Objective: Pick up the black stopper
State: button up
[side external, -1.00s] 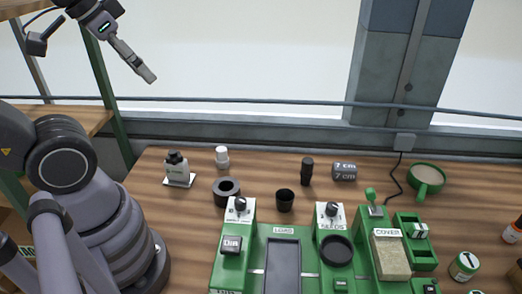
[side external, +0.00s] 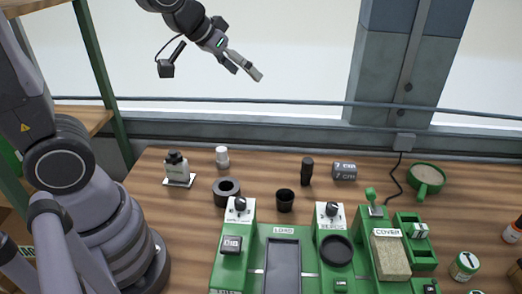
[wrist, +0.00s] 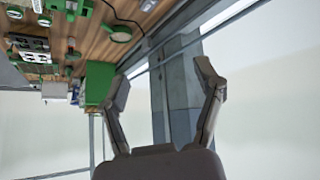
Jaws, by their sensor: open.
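A small upright black cylinder (side external: 307,171), which looks most like the black stopper, stands at the back of the wooden bench in the side external view. A black cup-shaped piece (side external: 285,201) and a thick dark ring (side external: 226,191) stand to its left, so I cannot be fully sure which is the stopper. My gripper (side external: 248,72) is high in the air above the bench, up and to the left of the black cylinder, touching nothing. In the wrist view my gripper (wrist: 163,82) shows both fingers spread with nothing between them.
A green seeder machine (side external: 261,246) fills the front middle. A grey block marked 7 cm (side external: 344,171) sits just right of the cylinder.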

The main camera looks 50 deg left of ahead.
jog(key=w+d+f+t, duration=0.2)
jog(key=w+f, duration=0.7)
jog(key=w, duration=0.1)
jog(key=t+y, duration=0.2)
jog(key=t, duration=0.1)
send_near(304, 164)
jog(key=shift+n, duration=0.3)
jog(key=x, duration=0.5)
jog(key=shift+w, duration=0.1)
jog(key=x, duration=0.6)
jog(key=shift+w+f, duration=0.1)
jog(key=shift+w, duration=0.25)
grip_shut()
